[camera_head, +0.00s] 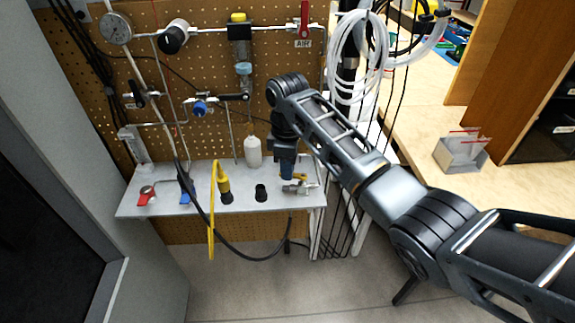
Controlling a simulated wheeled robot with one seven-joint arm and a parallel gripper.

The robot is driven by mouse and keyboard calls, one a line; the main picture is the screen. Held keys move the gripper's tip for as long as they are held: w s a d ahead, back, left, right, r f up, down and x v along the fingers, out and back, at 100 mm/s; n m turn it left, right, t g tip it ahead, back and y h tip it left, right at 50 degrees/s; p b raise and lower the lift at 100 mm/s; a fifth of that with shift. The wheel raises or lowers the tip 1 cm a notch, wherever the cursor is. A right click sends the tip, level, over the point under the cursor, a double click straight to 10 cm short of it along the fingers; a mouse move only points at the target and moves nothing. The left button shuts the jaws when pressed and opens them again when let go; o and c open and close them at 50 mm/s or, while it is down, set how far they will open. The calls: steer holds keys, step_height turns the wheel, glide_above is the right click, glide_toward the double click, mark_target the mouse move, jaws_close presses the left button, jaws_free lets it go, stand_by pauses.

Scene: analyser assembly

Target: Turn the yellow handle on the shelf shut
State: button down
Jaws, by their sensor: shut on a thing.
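The yellow handle (301,178) sits on a small metal valve (300,189) near the right end of the grey shelf (150,208). Only a small part of the handle shows beside my gripper. My gripper (288,177) points down over the valve and is shut on the yellow handle. Its fingertips are small and partly hidden in this view, so the handle's exact angle cannot be told.
On the shelf stand a red-handled valve (147,192), a blue-handled valve (186,186), a yellow connector with a cable (224,184), a black cap (261,192) and a white bottle (253,152). Pipes and a gauge (117,28) hang on the pegboard behind. A wooden bench (425,130) stands right.

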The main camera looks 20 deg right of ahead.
steer(key=m, duration=0.1)
steer(key=m+p, duration=0.1)
steer(key=shift+w+d+r+m, duration=0.15)
steer(key=shift+w+d+m, duration=0.05)
steer(key=shift+w+m, duration=0.2)
steer(key=m+p, duration=0.1)
steer(key=m, duration=0.1)
steer(key=d+m, duration=0.1)
steer(key=m, duration=0.1)
steer(key=shift+w+d+p, duration=0.2)
steer(key=shift+w+p, duration=0.2)
steer(key=m, duration=0.2)
steer(key=d+m, duration=0.1)
steer(key=m, duration=0.1)
steer(key=shift+w+d, duration=0.1)
steer(key=shift+w, duration=0.1)
steer(key=shift+s+d+m, duration=0.1)
steer(key=shift+d+m, duration=0.3)
steer(key=shift+m, duration=0.7)
steer(key=shift+d+m, duration=0.35)
steer(key=shift+m, duration=0.75)
steer(key=shift+d, duration=0.1)
steer(key=c, duration=1.1)
jaws_free()
steer(key=shift+r+b, duration=0.35)
steer(key=shift+r, duration=3.45)
